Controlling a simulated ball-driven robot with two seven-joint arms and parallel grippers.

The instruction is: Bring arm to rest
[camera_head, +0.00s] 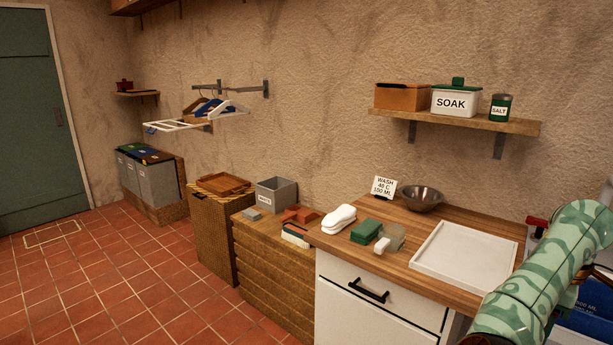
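A green patterned sleeve-like arm link (540,275), which looks like mine, rises at the lower right in front of the worktop. It hides part of the worktop's right end and the things behind it. No gripper fingers show, and neither of my grippers can be made out. My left arm is not in view.
The wooden worktop (470,218) holds a white tray (465,258), a metal bowl (422,198), a sign (384,187), a rolled white cloth (339,218) and a green block (365,231). A shelf (455,119) hangs above. The tiled floor (130,275) at left is clear.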

